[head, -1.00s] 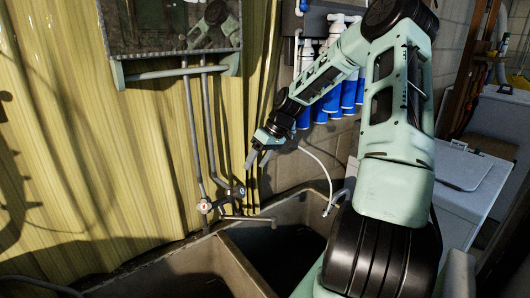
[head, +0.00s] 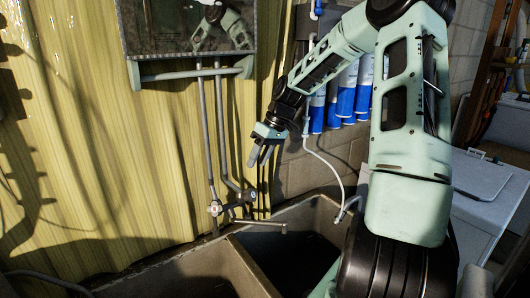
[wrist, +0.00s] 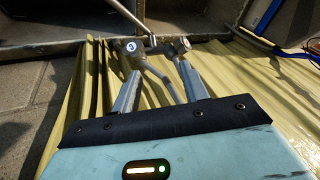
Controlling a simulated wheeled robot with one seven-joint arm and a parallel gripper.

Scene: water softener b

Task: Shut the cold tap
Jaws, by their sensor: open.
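The cold tap (head: 249,194) is a small dark knob on the right of the mixer above the sink. In the wrist view the cold tap (wrist: 133,47), with a blue-marked cap, lies just beyond my left finger. The other tap (head: 215,208), with a red-marked cap, is at the left; it also shows at the right in the wrist view (wrist: 182,44). A grey spout (head: 277,225) reaches over the sink. My gripper (head: 258,163) is open and empty, pointing down above the taps. Its fingers also show in the wrist view (wrist: 158,68); I see no contact with either tap.
Two grey pipes (head: 207,135) run up the yellow corrugated wall (head: 90,150) behind the taps. A mirror cabinet with a rail (head: 190,75) hangs above. The stone sink (head: 310,215) is below. Blue and white filters (head: 346,95) and a white hose (head: 328,165) are at the right.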

